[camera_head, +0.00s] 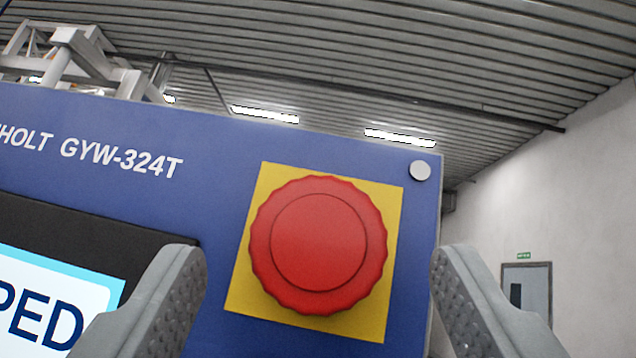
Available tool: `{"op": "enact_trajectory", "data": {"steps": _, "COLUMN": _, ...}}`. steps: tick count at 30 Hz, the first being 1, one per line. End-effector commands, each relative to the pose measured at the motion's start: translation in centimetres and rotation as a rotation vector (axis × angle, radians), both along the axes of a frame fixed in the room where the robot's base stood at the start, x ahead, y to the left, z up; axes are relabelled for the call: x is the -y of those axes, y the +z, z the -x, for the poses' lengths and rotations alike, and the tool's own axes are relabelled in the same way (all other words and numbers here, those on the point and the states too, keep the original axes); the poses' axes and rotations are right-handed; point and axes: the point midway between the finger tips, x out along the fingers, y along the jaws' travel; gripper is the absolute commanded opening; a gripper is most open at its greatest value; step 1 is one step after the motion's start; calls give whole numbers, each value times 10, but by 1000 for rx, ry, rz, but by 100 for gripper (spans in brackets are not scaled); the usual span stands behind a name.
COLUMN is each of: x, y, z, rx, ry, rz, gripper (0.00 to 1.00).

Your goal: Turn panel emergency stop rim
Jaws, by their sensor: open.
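The red emergency stop button (315,242) with a scalloped rim (262,240) sits on a yellow square plate (382,318) on the blue control panel (225,150). My gripper (315,270) is open. One finger is to the left of the button and the other to the right, both low in the picture. The button shows between the fingers, with a clear gap on each side. The fingers do not appear to touch it. How far the fingertips are from the panel face is hard to tell.
A dark-framed screen (60,292) with the letters "PED" is left of the button, partly behind the left finger. A round screw head (420,170) is at the panel's upper right corner. Right of the panel edge is open room, with a wall and a door (528,285) far behind.

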Motion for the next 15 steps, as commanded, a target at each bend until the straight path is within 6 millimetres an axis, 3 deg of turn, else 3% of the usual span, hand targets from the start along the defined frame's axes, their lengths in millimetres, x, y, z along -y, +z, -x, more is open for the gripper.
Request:
{"op": "enact_trajectory", "data": {"steps": 6, "x": -2, "y": 15, "z": -16, "rx": 0, "ry": 0, "rz": 0, "gripper": 66}}
{"op": "enact_trajectory", "data": {"steps": 15, "x": -3, "y": 20, "z": -20, "rx": 1, "ry": 0, "rz": 0, "gripper": 66}}
